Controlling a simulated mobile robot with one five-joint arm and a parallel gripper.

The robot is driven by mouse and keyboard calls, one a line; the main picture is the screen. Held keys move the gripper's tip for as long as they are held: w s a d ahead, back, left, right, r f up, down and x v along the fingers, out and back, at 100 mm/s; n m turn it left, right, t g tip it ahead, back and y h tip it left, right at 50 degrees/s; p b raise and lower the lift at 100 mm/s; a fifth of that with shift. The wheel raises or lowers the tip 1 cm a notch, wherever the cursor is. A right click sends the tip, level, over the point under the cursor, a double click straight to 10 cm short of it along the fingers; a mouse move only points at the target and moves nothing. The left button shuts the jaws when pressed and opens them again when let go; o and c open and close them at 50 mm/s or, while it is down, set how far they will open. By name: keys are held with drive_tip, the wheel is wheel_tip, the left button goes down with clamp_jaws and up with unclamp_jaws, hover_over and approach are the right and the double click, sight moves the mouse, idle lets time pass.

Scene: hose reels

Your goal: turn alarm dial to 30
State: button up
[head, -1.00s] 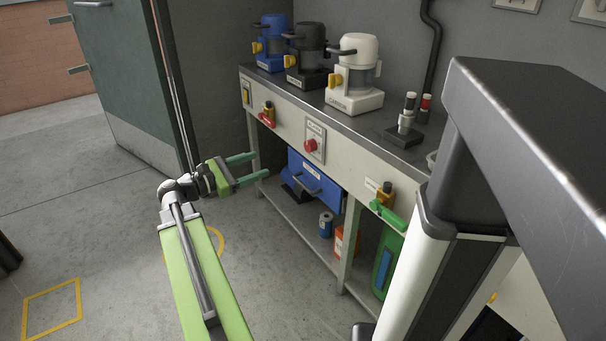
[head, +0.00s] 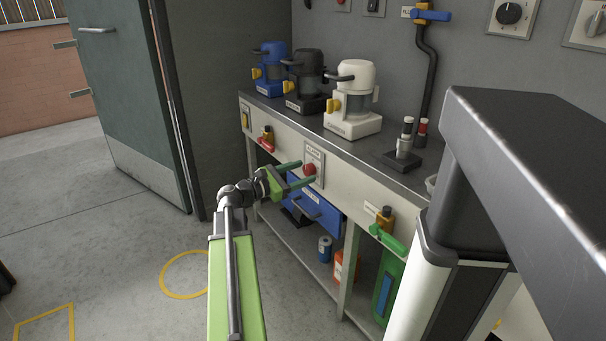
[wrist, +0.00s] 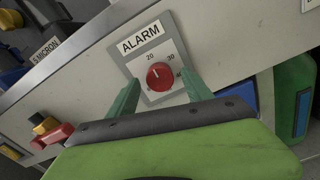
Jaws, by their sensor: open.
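The alarm dial (wrist: 160,76) is a red round knob on a light square plate under an ALARM label (wrist: 141,39) in the wrist view. The numbers 20 and 30 show above it; its white pointer mark is near the top, at the 20 side or between the two. In the head view the dial (head: 310,169) is on the front panel of the bench. My gripper (wrist: 157,90) is open, with one green finger on each side of the dial. In the head view my gripper (head: 296,173) reaches toward the plate. I cannot tell whether the fingers touch the dial.
A red-handled valve (head: 266,144) and a green-handled valve (head: 388,238) are on the same bench front. Blue, black and white machines (head: 352,108) stand on top. The floor to the left is clear.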

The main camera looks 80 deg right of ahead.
drive_tip(key=shift+s+d, duration=0.4)
drive_tip(key=shift+s, duration=0.05)
drive_tip(key=shift+c, duration=0.3)
drive_tip(key=c, duration=1.2)
drive_tip(key=shift+a, duration=0.45)
clamp_jaws()
drive_tip(key=shift+d+m, duration=0.3)
drive_tip(key=shift+d, duration=0.05)
drive_tip(key=m, duration=0.3)
drive_tip(key=shift+s, duration=0.1)
drive_tip(key=m, duration=0.4)
drive_tip(key=shift+m, duration=2)
